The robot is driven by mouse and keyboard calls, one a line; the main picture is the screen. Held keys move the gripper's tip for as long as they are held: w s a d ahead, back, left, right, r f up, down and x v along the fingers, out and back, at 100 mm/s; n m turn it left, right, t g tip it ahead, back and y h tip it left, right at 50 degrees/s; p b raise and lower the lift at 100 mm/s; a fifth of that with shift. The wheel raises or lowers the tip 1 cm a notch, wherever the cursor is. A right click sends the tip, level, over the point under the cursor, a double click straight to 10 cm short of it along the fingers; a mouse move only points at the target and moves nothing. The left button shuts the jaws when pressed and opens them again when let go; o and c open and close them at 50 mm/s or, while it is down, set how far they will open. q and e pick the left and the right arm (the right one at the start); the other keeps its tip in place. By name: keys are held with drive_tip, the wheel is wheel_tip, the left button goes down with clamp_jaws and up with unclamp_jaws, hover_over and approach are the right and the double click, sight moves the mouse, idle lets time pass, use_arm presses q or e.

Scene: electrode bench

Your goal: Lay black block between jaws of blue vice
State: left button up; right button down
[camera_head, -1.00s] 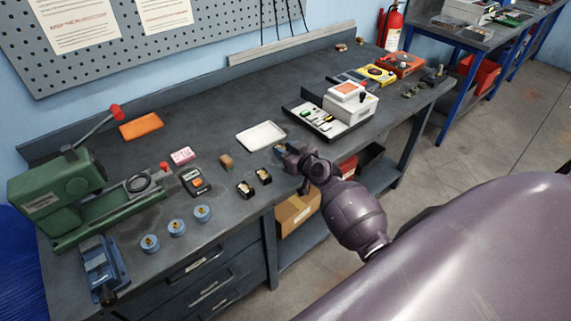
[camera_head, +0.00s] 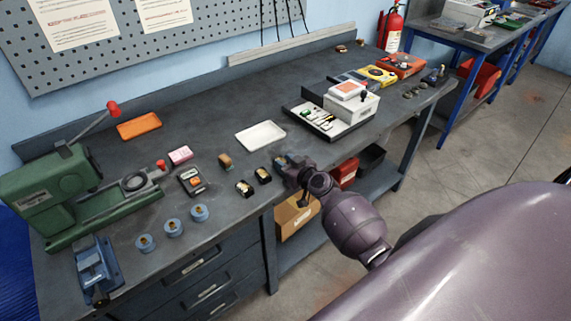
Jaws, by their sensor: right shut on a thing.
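The blue vice (camera_head: 97,270) stands at the front left of the bench. My left gripper is not in view.
A green press (camera_head: 58,195) stands behind the vice, with several blue round pieces (camera_head: 173,228) to the vice's right. A white tray (camera_head: 261,135), a small meter (camera_head: 191,181) and a brown block (camera_head: 225,161) lie around the black blocks. The bench's back middle is clear.

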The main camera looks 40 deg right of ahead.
drive_tip(key=c, duration=0.8)
unclamp_jaws()
